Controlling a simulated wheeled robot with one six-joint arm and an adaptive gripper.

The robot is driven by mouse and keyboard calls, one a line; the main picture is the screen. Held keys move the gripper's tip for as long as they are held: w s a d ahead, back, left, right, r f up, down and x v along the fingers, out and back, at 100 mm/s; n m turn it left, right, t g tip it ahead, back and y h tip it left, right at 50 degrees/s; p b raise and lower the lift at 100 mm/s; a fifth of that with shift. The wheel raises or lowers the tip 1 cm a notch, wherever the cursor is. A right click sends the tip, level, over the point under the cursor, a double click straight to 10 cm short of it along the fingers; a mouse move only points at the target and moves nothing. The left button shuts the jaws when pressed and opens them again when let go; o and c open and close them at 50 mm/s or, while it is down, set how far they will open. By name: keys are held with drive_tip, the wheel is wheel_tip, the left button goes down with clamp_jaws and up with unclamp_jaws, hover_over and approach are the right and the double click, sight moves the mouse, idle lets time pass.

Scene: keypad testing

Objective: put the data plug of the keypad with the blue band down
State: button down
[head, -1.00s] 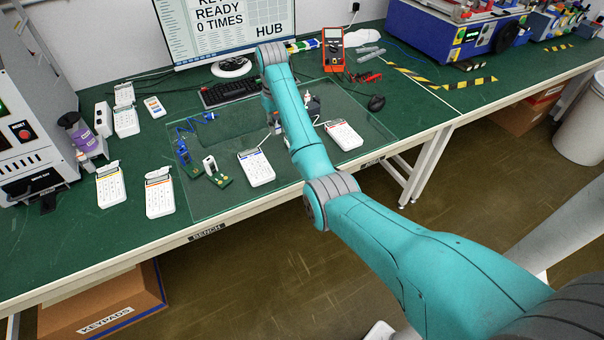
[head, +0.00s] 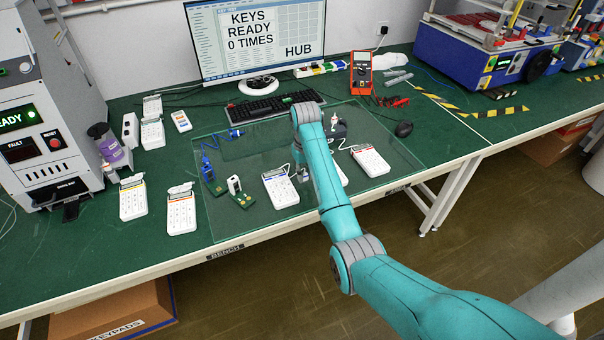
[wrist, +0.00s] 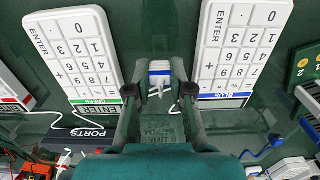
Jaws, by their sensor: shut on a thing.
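The blue-band keypad (head: 281,187) lies on the glass mat, left of my forearm. In the wrist view it is on the right, with its blue band (wrist: 222,103) lettered BLUE. My gripper (wrist: 160,92) is shut on a white data plug (wrist: 160,70) with a blue stripe. The plug is between the blue-band keypad and the green-band keypad (wrist: 75,50); I cannot tell whether it touches the mat. In the head view my gripper (head: 303,174) is small and partly covered by my arm, just right of the blue-band keypad.
The red-band keypad (head: 370,160) lies to the right. Two small boards (head: 238,192) stand to the left, one with a blue plug and lead. The dark ports box (head: 338,130) is behind. The mat's front strip is bare.

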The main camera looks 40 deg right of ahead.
drive_tip(key=shift+f, duration=0.45)
drive_tip(key=shift+f, duration=0.35)
drive_tip(key=c, duration=1)
unclamp_jaws()
drive_tip(key=shift+c, duration=0.2)
